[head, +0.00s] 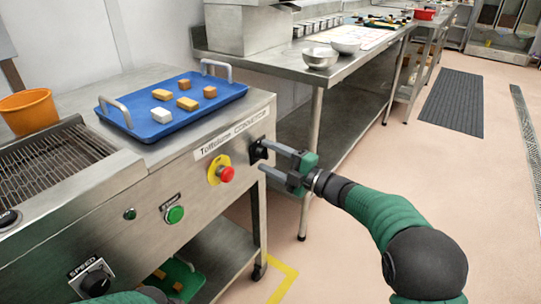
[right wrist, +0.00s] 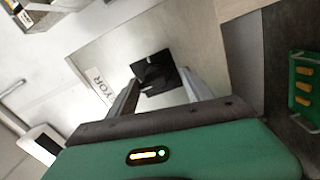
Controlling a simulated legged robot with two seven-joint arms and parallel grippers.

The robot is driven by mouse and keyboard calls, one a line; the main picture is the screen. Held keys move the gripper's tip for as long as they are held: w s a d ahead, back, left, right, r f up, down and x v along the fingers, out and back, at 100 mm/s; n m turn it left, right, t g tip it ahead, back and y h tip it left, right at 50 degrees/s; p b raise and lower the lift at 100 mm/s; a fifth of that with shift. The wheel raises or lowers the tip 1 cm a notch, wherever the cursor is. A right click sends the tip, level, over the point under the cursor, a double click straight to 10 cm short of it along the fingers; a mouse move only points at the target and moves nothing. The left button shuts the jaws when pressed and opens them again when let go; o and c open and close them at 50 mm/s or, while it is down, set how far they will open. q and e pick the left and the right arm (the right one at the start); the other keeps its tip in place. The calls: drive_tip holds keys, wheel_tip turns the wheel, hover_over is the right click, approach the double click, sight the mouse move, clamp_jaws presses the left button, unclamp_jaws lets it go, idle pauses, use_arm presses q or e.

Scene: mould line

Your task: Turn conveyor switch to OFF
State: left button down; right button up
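The conveyor switch (head: 257,151) is a black rotary knob on a dark plate at the right end of the machine's front panel, beside the "CONVEYOR" label. It also shows in the right wrist view (right wrist: 155,74), between and just beyond the fingertips. My right gripper (head: 268,157) is open, with its two grey fingers pointing at the switch, one above and one below. In the right wrist view my right gripper (right wrist: 158,92) has its fingers spread on either side of the knob; I cannot tell whether they touch it. The knob's setting is not readable. My left gripper is not in view.
A red emergency button (head: 226,174) on a yellow ring and a green button (head: 175,214) sit left of the switch. A blue tray (head: 180,126) with several blocks lies on top. A steel table (head: 335,75) stands behind. Open floor lies right.

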drive_tip(key=shift+o, duration=0.3)
drive_tip(key=shift+r, duration=0.1)
drive_tip(key=shift+d+r, duration=0.1)
drive_tip(key=shift+d, duration=0.05)
drive_tip(key=p+v, duration=0.5)
drive_tip(key=v, duration=1.1)
drive_tip(key=shift+d+f, duration=0.2)
drive_tip(key=shift+f, duration=0.1)
drive_tip(key=shift+s, duration=0.15)
